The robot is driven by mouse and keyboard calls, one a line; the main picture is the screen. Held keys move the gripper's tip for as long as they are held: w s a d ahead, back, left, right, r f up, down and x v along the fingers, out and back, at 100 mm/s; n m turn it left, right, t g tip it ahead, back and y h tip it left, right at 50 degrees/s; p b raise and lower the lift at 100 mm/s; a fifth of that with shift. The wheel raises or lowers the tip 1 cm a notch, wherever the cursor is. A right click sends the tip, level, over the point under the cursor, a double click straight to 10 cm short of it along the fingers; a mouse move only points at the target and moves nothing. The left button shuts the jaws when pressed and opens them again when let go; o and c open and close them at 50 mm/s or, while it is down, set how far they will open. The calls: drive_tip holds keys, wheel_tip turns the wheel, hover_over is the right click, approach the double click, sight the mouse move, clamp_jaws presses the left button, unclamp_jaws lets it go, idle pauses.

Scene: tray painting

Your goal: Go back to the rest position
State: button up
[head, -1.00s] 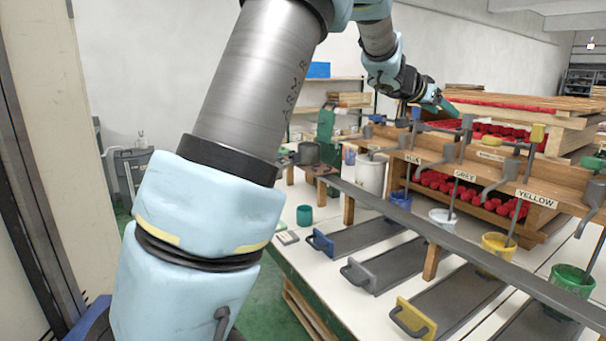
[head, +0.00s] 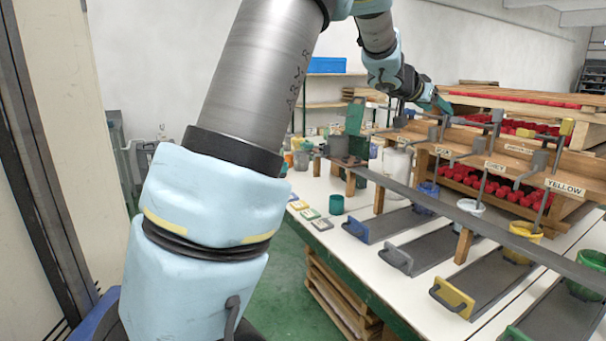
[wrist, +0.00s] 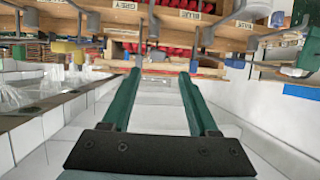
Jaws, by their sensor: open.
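My gripper (head: 440,103) is at the end of my raised arm in the upper middle of the head view, in front of the wooden rack. In the wrist view my gripper (wrist: 158,75) shows two green fingers spread well apart, with nothing between them. Beyond the fingertips are a white surface and the labelled rack (wrist: 190,20). In the head view the fingers are small and partly overlap the background.
A white table (head: 375,270) carries grey trays with coloured handles, such as a yellow one (head: 452,297). Stacked boards with red items (head: 530,98) stand behind. Green floor (head: 278,285) lies clear left of the table.

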drive_tip(key=a+f+n+t+y, duration=0.1)
drive_tip(key=a+f+n+y, duration=0.4)
drive_tip(key=a, duration=0.8)
drive_tip(key=a+f+n+t+y, duration=0.1)
drive_tip(key=a+f+n+y, duration=0.15)
drive_tip(key=a+f, duration=0.65)
drive_tip(key=s+a+f+n+g+y, duration=0.1)
drive_tip(key=s+a+f+g, duration=0.3)
drive_tip(key=s+a, duration=0.5)
drive_tip(key=s+a+f+n+g+y, duration=0.1)
drive_tip(key=s+a+f+g, duration=0.3)
drive_tip(key=s+a, duration=0.5)
drive_tip(key=s+f+y, duration=0.1)
drive_tip(key=s+f, duration=0.1)
drive_tip(key=s, duration=0.5)
